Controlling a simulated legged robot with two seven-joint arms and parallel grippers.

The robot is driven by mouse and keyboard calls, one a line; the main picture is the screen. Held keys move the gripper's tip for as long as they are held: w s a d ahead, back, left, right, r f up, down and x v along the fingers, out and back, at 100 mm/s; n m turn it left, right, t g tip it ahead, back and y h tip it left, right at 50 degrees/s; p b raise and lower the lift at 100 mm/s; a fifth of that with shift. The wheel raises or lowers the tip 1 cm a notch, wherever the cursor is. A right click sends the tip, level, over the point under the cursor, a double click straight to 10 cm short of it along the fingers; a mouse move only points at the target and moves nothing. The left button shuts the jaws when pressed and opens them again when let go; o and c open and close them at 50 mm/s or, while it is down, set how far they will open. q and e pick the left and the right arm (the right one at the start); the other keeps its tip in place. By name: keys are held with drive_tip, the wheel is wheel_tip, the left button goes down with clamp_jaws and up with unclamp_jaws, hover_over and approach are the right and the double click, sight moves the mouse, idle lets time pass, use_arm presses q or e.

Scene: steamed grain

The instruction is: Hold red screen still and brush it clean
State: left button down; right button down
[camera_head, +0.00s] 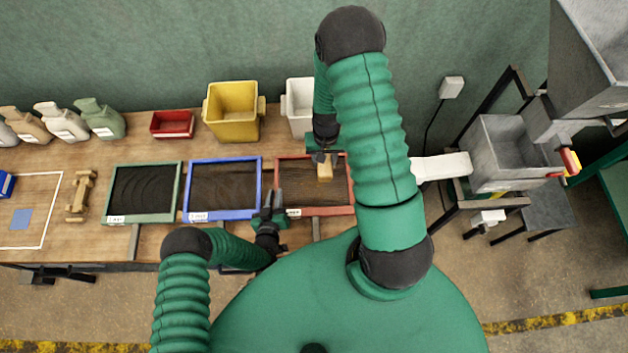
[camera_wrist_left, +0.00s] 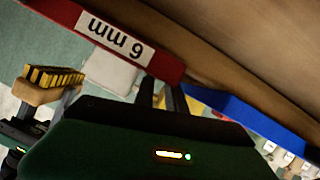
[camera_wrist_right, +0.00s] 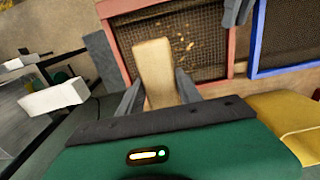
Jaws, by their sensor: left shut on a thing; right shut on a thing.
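The red screen (camera_head: 325,211) lies on the bench, a red frame around dark mesh. Its front rim, labelled 6 mm, shows in the left wrist view (camera_wrist_left: 66,14). My left gripper (camera_head: 271,205) is shut on the rim near its front left corner; its fingertips also show in the left wrist view (camera_wrist_left: 158,92). My right gripper (camera_head: 324,156) is shut on a wooden brush (camera_head: 325,172) over the back part of the screen. The brush's bristles (camera_wrist_left: 56,76) show dark and yellow. Pale grains (camera_wrist_right: 183,42) lie on the mesh near the brush. Bristle contact is unclear.
A blue-framed screen (camera_head: 224,160) stands close left of the red one, with a green-framed screen (camera_head: 143,164) beyond. A yellow bin (camera_head: 232,110), white bin (camera_head: 299,105) and red tray (camera_head: 172,124) stand behind. A grey metal hopper (camera_head: 500,150) is at right.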

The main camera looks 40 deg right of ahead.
hover_over(287, 194)
drive_tip(key=shift+d+f, duration=0.1)
drive_tip(key=shift+f, duration=2.5)
drive_tip(key=shift+f, duration=0.1)
drive_tip(key=shift+f, duration=0.45)
drive_tip(key=shift+w, duration=0.1)
